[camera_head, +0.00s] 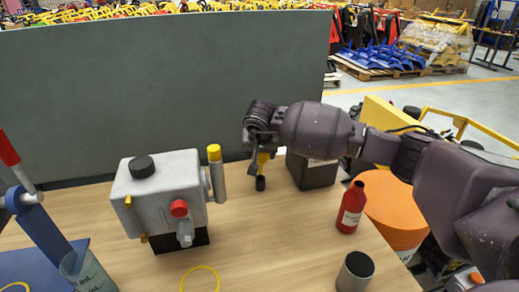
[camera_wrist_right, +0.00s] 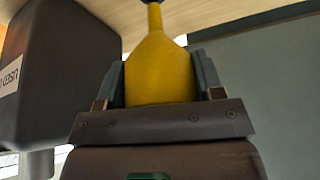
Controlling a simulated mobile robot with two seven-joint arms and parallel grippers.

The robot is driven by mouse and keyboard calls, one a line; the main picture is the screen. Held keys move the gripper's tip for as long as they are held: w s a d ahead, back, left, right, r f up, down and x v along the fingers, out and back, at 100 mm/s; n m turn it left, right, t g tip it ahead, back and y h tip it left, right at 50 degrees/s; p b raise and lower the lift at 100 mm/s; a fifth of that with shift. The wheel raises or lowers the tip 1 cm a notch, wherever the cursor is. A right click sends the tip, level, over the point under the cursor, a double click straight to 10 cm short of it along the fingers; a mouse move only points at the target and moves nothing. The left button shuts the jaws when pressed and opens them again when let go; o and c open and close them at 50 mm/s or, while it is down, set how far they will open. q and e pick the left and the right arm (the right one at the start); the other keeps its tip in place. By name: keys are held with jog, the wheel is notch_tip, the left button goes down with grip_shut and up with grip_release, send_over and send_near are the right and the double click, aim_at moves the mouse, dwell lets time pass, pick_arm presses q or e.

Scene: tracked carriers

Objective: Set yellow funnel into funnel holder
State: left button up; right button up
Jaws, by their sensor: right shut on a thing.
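My right gripper (camera_head: 262,146) is shut on the yellow funnel (camera_head: 263,160), above the back of the table beside a dark box. In the right wrist view the funnel (camera_wrist_right: 160,72) sits between the two fingers (camera_wrist_right: 160,85), its narrow spout pointing away from the gripper. In the head view the spout points down. A small dark cylinder (camera_head: 260,184) is at the spout's lower end and shows partly in the wrist view (camera_wrist_right: 152,2). I cannot tell whether this is the funnel holder, or whether the spout is inside it. My left gripper is not in view.
A grey machine (camera_head: 165,185) stands left of the gripper, the dark box (camera_head: 312,170) close on its right. A red bottle (camera_head: 350,208), dark cup (camera_head: 355,270), yellow ring (camera_head: 200,278) and clear beaker (camera_head: 88,272) are nearer. A grey partition (camera_head: 150,90) stands behind. The table's middle is clear.

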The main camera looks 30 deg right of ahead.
aim_at(260, 164)
jog(key=shift+f+b, duration=0.4)
jog(key=shift+f, duration=0.7)
jog(key=shift+f+b, duration=0.4)
jog(key=shift+f, duration=0.6)
jog(key=o, duration=1)
jog(key=shift+f, duration=0.1)
jog(key=p+v, duration=0.1)
jog(key=v, duration=1)
jog(key=shift+p, duration=0.4)
